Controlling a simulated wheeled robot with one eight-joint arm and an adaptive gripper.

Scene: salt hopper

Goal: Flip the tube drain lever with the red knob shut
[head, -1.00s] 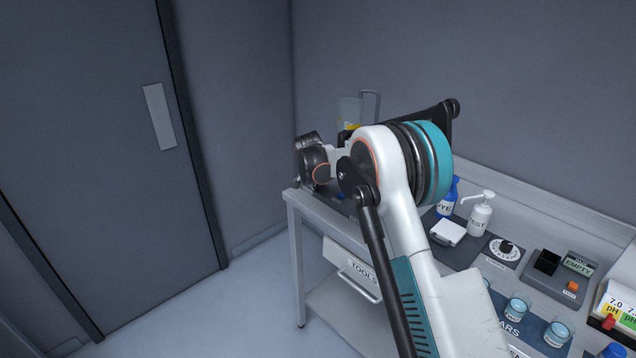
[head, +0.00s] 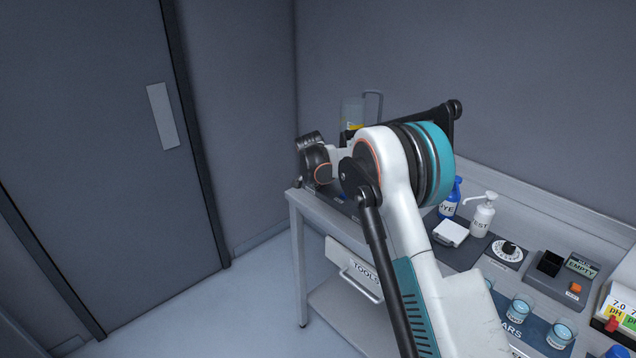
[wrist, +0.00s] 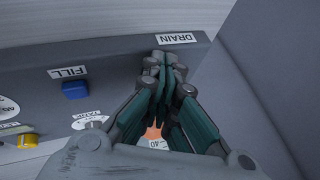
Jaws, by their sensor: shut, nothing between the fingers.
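In the wrist view my gripper (wrist: 165,70) is shut, with its teal-padded fingers together and nothing held. Its tips are over the panel edge beside the DRAIN label (wrist: 176,38). The drain lever and its red knob cannot be made out; the fingers cover that part of the panel. A small orange patch shows between the finger links, too little to tell what it is. In the head view a clear tube (head: 352,112) with yellow low on it stands at the bench's far left corner, partly behind my arm. The fingertips are hidden there.
A blue button (wrist: 75,90) by the FILL label and a yellow knob (wrist: 27,140) are on the same panel (wrist: 115,75). The floor left of the bench is clear.

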